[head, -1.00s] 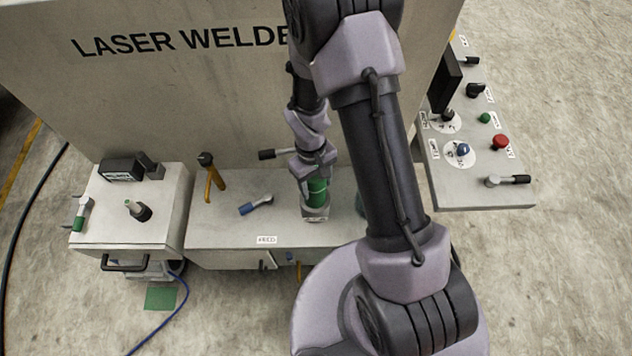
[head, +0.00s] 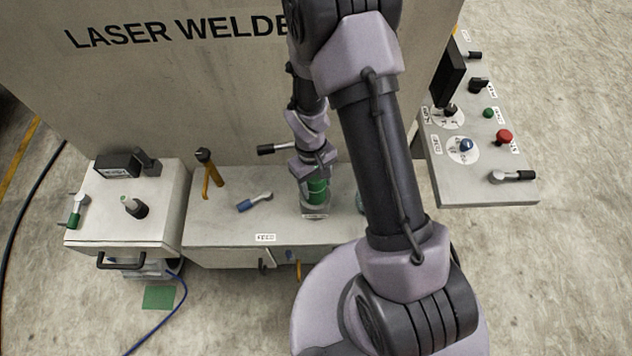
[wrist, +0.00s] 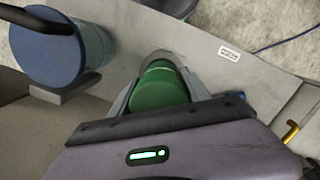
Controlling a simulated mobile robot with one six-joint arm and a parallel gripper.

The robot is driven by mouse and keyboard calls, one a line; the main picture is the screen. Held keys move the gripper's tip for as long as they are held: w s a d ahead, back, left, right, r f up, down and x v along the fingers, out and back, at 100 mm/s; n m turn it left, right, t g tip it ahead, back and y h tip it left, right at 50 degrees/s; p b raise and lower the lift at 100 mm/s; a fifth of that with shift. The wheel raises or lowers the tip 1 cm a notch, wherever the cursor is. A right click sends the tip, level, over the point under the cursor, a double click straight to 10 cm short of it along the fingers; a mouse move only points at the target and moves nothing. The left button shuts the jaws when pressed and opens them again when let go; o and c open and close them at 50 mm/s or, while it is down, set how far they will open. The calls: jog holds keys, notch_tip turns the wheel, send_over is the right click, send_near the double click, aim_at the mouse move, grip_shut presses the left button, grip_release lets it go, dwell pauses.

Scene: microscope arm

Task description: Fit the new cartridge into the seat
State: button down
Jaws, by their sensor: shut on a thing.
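The green cartridge (head: 317,190) is held upright in my gripper (head: 316,178) over the middle of the low bench. In the wrist view the cartridge (wrist: 160,88) sits between the two grey fingers of my gripper (wrist: 160,100), which are shut on it. A blue-capped cylinder (wrist: 48,48) stands left of my gripper in the wrist view.
On the bench (head: 220,235) lie a blue-handled tool (head: 254,202) and a yellow-legged black-topped tool (head: 208,175). A black-handled lever (head: 278,148) projects behind the gripper. A cabinet (head: 120,225) stands left, a control panel (head: 485,185) right. The welder wall rises behind.

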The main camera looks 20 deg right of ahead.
jog(key=shift+f+b, duration=1)
jog(key=shift+f, duration=0.15)
jog(key=shift+c, duration=2.1)
grip_release()
jog(key=r+p, duration=0.1)
jog(key=r, duration=0.4)
jog(key=w+r+p, duration=0.1)
jog(key=r+p, duration=0.1)
jog(key=r, duration=0.4)
jog(key=w+r+p, duration=0.1)
jog(key=r, duration=0.5)
jog(key=shift+a+r+p, duration=0.1)
jog(key=shift+a+p, duration=0.2)
jog(key=shift+p, duration=0.05)
jog(key=s+a+r+m+t+y+b, duration=0.1)
jog(key=s+r+m+t+b, duration=0.2)
jog(key=s+b, duration=0.4)
jog(key=s+a+r+m+t+y+b, duration=0.1)
jog(key=s+a+r+m+t+b, duration=0.1)
jog(key=s+r+m+t+b, duration=0.2)
jog(key=s+r+b, duration=0.2)
jog(key=s, duration=0.1)
jog(key=shift+s+a+r+m+b, duration=0.15)
jog(key=shift+a+r+m+b, duration=0.1)
jog(key=shift+m+b, duration=0.1)
